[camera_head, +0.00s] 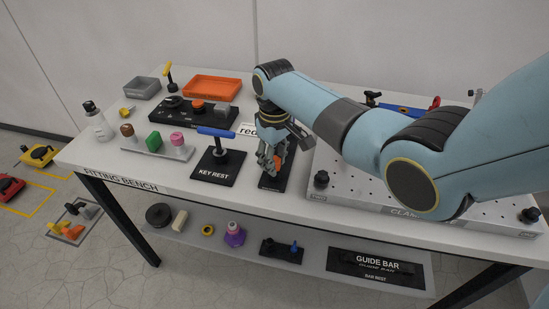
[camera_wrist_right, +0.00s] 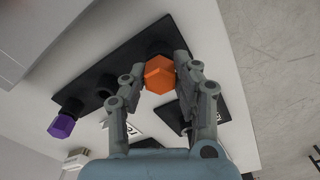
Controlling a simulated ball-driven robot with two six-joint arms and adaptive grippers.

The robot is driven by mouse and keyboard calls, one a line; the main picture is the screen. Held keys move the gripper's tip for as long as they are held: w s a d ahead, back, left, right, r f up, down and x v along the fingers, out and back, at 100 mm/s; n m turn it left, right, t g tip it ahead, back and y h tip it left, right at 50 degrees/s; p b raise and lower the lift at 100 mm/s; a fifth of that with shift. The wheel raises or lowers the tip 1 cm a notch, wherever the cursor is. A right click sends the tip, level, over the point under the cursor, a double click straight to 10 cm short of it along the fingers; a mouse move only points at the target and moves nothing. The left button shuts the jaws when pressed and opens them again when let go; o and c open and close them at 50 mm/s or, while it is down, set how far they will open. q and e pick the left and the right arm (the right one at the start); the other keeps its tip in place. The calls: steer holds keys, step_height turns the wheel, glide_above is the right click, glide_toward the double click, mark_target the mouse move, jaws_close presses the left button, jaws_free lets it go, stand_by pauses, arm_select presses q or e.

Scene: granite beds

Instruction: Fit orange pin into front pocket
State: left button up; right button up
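The orange pin (camera_wrist_right: 159,74) shows its six-sided orange head in the wrist view. My right gripper (camera_wrist_right: 159,66) has its fingers on both sides of the head and appears shut on it. In the head view my right gripper (camera_head: 269,163) points down over a small black plate (camera_head: 273,183), with a bit of orange beside its fingers. In the wrist view the long black plate (camera_wrist_right: 128,58) lies behind the pin. A dark round shape shows just behind the head; whether the pin's lower end sits in a pocket is hidden. My left gripper is out of view.
A purple pin (camera_wrist_right: 61,126) stands at the plate's other end. Left of the plate is the key rest (camera_head: 216,168) with a blue-handled tool (camera_head: 217,133). The perforated clamp plate (camera_head: 345,185) lies close on the right, partly under my arm. An orange tray (camera_head: 212,87) is behind.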

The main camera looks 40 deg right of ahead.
steer(key=o, duration=0.5)
steer(key=shift+r, duration=0.15)
step_height(320, 180, up, 3)
steer(key=p, duration=0.3)
steer(key=shift+p, duration=0.3)
steer(key=shift+r, duration=0.9)
